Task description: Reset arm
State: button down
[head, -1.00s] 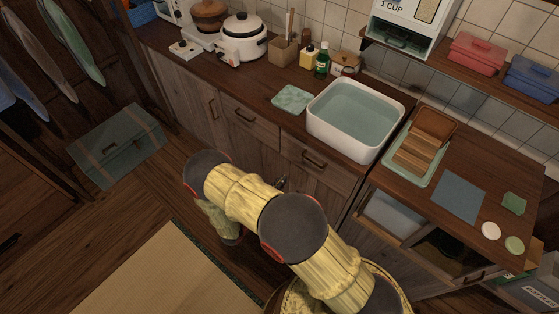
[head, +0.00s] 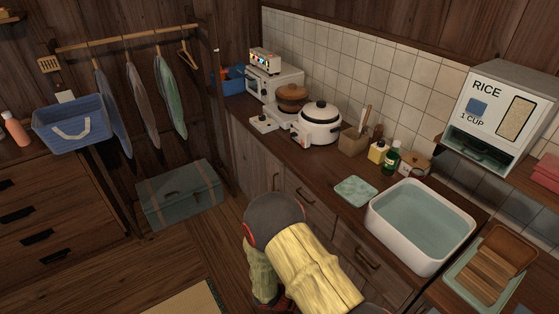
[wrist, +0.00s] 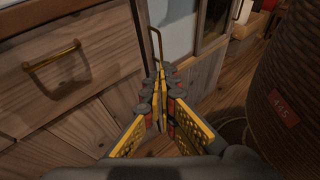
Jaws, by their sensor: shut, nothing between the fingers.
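My gripper (wrist: 162,85) shows in the wrist view with its yellow and grey fingers closed together, nothing between them. It points at the lower kitchen cabinets, close to a wooden drawer front with a brass handle (wrist: 52,58) on its left. Another thin brass handle (wrist: 156,45) shows just beyond the fingertips; I cannot tell whether they touch. In the head view my yellow-clad arm (head: 315,265) is bent low in front of the cabinets, and the gripper cannot be made out there.
A dark ribbed round container with a red label (wrist: 283,109) stands close on the right in the wrist view. The counter holds a water-filled white basin (head: 420,226), a white pot (head: 319,126) and a rice dispenser (head: 497,112) above. A grey-green chest (head: 180,194) stands on the floor left.

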jog(key=s+a+r+m+y, duration=0.3)
jog(key=r+m+y, duration=0.3)
jog(key=r, duration=0.5)
jog(key=s+a+r+m+y, duration=0.3)
jog(key=r+m+y, duration=0.25)
jog(key=r, duration=0.55)
jog(key=s+d+r+m+t+y, duration=0.1)
jog(key=d+r+m+t, duration=0.1)
jog(key=r, duration=0.7)
jog(key=s+d+r+m+t+y, duration=0.1)
jog(key=d+r+m+t, duration=0.1)
jog(key=r, duration=0.7)
jog(key=m+t, duration=0.1)
jog(key=t, duration=0.1)
jog(key=shift+s+t, duration=0.3)
